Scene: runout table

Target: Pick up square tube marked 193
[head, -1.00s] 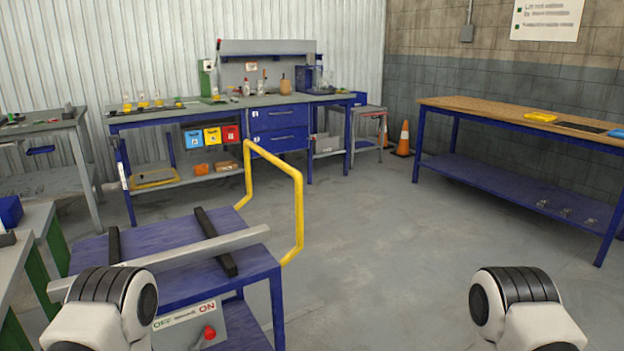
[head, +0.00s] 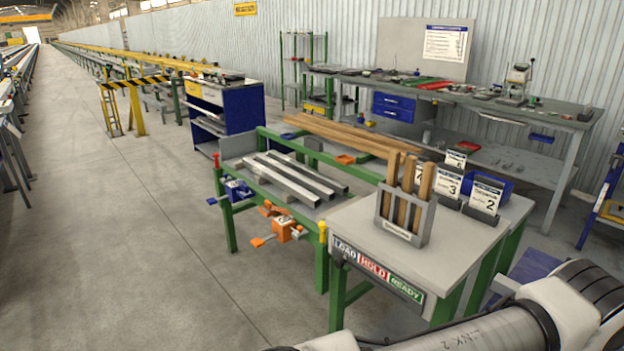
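Several grey square tubes (head: 292,176) lie side by side on a green-framed runout table (head: 231,228) in the middle of the head view. No number can be read on any of them, so I cannot tell which is marked 193. Neither of my grippers is in view. Only a part of one of my arms shows at the bottom right, apart from the tubes.
A grey-topped stand (head: 345,222) with a LOAD, HOLD, READY label holds a rack (head: 404,232) of wooden pieces and numbered cards (head: 485,199). Long brown bars (head: 345,133) lie behind the tubes. A workbench (head: 560,119) lines the wall.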

